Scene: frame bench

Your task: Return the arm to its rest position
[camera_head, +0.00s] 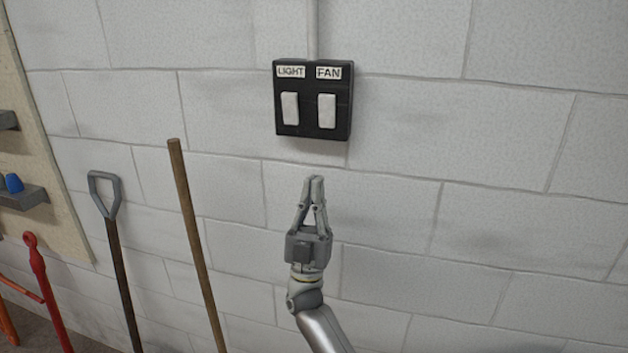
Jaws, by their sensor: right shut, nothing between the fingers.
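My right gripper (314,180) is in the middle of the view, its arm coming up from the bottom. Its fingers point up and meet at the tips, with nothing between them. It is just below a black switch box (314,115) on the wall, with a visible gap between the two. The box has a white rocker under a LIGHT label (290,108) and another under a FAN label (327,111). My left gripper is not in view.
A white block wall (500,220) fills most of the view. A wooden pole (195,240), a grey-handled tool (117,250) and red tools (42,280) lean at the left. A board (45,130) with small shelves is at the far left. The wall right of the arm is clear.

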